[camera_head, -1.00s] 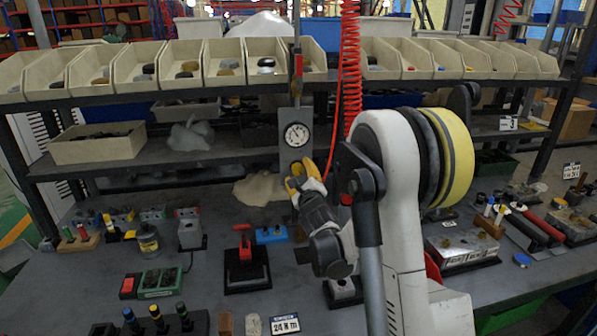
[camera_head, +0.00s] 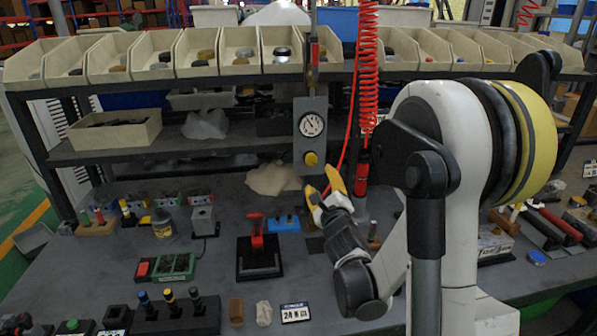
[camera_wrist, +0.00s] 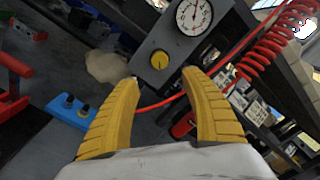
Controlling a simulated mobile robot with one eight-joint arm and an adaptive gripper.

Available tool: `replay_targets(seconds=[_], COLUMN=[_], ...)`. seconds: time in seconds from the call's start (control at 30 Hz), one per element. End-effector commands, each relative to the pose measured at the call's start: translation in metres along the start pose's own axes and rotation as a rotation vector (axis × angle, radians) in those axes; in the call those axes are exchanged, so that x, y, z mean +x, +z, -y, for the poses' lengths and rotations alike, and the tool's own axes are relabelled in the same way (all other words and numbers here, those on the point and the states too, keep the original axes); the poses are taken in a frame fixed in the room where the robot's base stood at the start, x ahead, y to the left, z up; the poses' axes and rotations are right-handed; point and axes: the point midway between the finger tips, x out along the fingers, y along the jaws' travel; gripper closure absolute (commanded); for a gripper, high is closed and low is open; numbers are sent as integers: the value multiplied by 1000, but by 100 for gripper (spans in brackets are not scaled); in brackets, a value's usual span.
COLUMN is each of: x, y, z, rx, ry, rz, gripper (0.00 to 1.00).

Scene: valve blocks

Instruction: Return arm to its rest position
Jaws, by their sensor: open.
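My gripper (camera_head: 324,194) has two yellow fingers and is in the middle of the head view, over the workbench (camera_head: 215,270). It is below and slightly right of the gauge panel. In the wrist view the fingers (camera_wrist: 160,90) are spread apart with nothing between them. The grey panel (camera_head: 311,140) carries a round dial gauge (camera_head: 312,125) and a yellow knob (camera_head: 311,158). Both the gauge (camera_wrist: 194,15) and the knob (camera_wrist: 159,60) show beyond the fingertips in the wrist view, apart from them.
A red coiled hose (camera_head: 368,75) hangs right of the panel, close to my arm. A red lever (camera_head: 257,232) on a black base and a blue block (camera_head: 283,223) are left of the gripper. A row of beige bins (camera_head: 195,50) lines the upper shelf.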

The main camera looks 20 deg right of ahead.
Motion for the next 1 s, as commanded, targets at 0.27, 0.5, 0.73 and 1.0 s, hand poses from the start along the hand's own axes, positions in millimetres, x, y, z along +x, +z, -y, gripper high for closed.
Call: replay_targets(seconds=[0.27,0.5,0.73,1.0], x=[-3,-51,-151,-271], y=[19,140,196,119], z=[4,-7,-72,-107], rx=[-69,-593,-1218,-1879], ry=[5,98,340,742], rz=[37,325,647,833], gripper=[46,46,46,46])
